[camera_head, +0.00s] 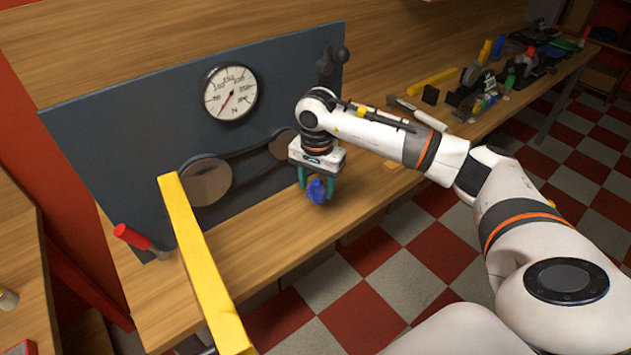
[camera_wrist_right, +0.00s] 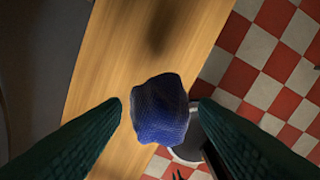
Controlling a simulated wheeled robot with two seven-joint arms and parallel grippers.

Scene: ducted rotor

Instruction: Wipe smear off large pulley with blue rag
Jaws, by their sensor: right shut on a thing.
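The blue rag (camera_head: 317,190) is bunched up between the fingers of my right gripper (camera_head: 317,183), above the front part of the workbench. The right wrist view shows the rag (camera_wrist_right: 160,110) between the two green fingertips (camera_wrist_right: 160,108). The large pulley (camera_head: 206,181) is a brownish disc on the dark upright panel, left of my right gripper and apart from it. A belt runs from it to a smaller pulley (camera_head: 283,143), partly hidden by my right arm. I cannot make out a smear on the large pulley. My left gripper is not in view.
A long yellow bar (camera_head: 205,265) rises in front of the panel, close to the large pulley's left side. A red-handled tool (camera_head: 133,237) is at the panel's lower left. A gauge (camera_head: 230,92) sits above the pulleys. Several tools crowd the bench at the far right.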

